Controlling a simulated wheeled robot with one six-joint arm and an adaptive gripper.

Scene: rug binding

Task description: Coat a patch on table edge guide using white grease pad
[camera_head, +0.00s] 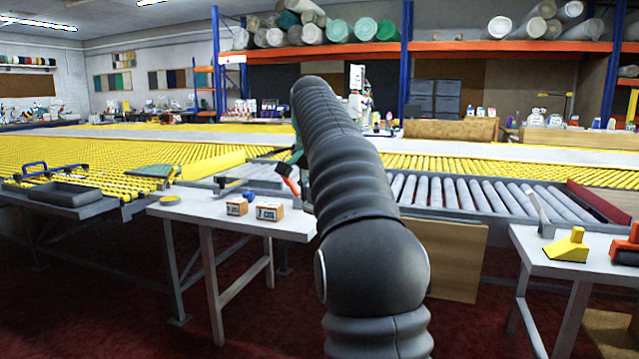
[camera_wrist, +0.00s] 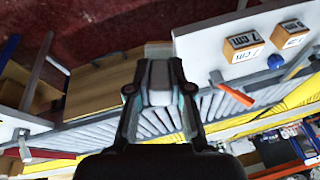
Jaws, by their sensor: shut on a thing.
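My gripper (camera_wrist: 158,88) is in the wrist view, its two dark fingers closed on the sides of a pale grey-white block, which I take for the white grease pad (camera_wrist: 158,76). The pad's paler end sticks out past the fingertips. In the head view my arm hides the gripper and the pad. The gripper is above the grey roller table (camera_head: 468,197), beside the wooden board and the white side table. I cannot tell which edge is the table edge guide, or whether the pad touches anything.
The white side table (camera_head: 190,208) bears two small orange-and-white boxes (camera_head: 269,211), a blue object (camera_head: 249,195) and an orange-handled tool (camera_head: 290,184). A wooden board (camera_head: 455,262) stands under the rollers. A second table (camera_head: 540,262) at right holds a yellow tool (camera_head: 567,246).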

